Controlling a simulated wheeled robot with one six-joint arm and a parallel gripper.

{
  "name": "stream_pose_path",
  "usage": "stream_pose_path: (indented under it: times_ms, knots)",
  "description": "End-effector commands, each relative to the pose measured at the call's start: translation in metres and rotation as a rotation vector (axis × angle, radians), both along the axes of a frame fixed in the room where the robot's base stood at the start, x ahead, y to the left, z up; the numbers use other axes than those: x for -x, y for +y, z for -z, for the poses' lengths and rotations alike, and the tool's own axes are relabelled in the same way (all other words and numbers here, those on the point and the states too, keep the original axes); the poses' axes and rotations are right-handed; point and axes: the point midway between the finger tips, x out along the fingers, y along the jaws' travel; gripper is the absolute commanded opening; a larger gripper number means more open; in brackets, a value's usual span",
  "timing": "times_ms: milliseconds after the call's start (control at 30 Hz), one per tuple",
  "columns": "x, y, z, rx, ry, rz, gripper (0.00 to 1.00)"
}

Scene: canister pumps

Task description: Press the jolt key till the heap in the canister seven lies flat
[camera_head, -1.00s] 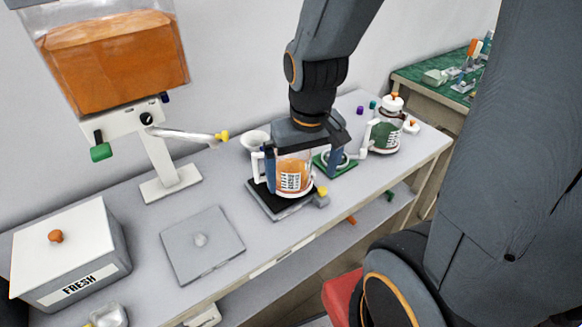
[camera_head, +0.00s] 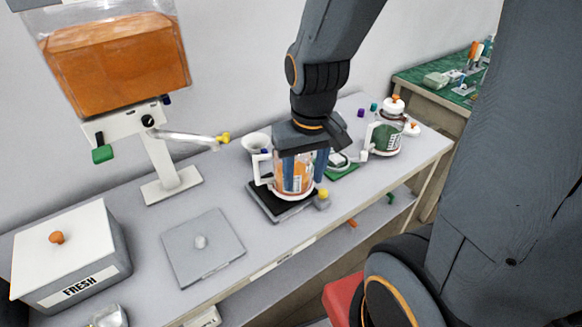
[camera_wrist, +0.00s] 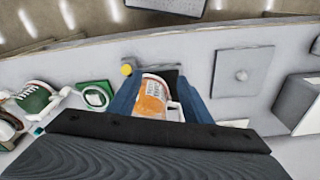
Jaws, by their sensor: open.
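A clear canister (camera_head: 280,185) with orange contents and a white handle stands on a black plate (camera_head: 262,200) on the bench. Its label print is too small to read for a number. In the wrist view the canister (camera_wrist: 152,100) shows from above. The top of its orange heap is hidden, so I cannot tell whether it is flat. A yellow key (camera_head: 323,192) sits on a small grey block at the plate's front right corner; it also shows in the wrist view (camera_wrist: 126,69). My gripper (camera_head: 309,172) is open, its blue fingers at either side of the canister, apparently not clamped.
A hopper of orange material (camera_head: 115,65) stands at the back left. A white-lidded box (camera_head: 70,250) marked FRESH and a grey lid (camera_head: 205,262) lie left. A green-filled canister (camera_head: 386,138) and a green pad (camera_head: 342,170) are right. A white funnel (camera_head: 256,143) stands behind.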

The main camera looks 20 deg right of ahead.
Motion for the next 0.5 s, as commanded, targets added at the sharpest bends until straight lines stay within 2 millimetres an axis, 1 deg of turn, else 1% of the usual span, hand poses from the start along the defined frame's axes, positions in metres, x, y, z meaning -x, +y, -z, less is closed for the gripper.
stream_pose_path:
  times_ms: [33,233,267,500]
  knots:
    - [0.0000,0.0000,0.0000,0.000,0.000,0.000,0.36]
    - [-0.0001,0.0000,0.0000,0.000,0.000,0.000,0.02]
    - [0.0000,0.0000,0.0000,0.000,0.000,0.000,0.00]
    - [0.0000,0.0000,0.0000,0.000,0.000,0.000,0.00]
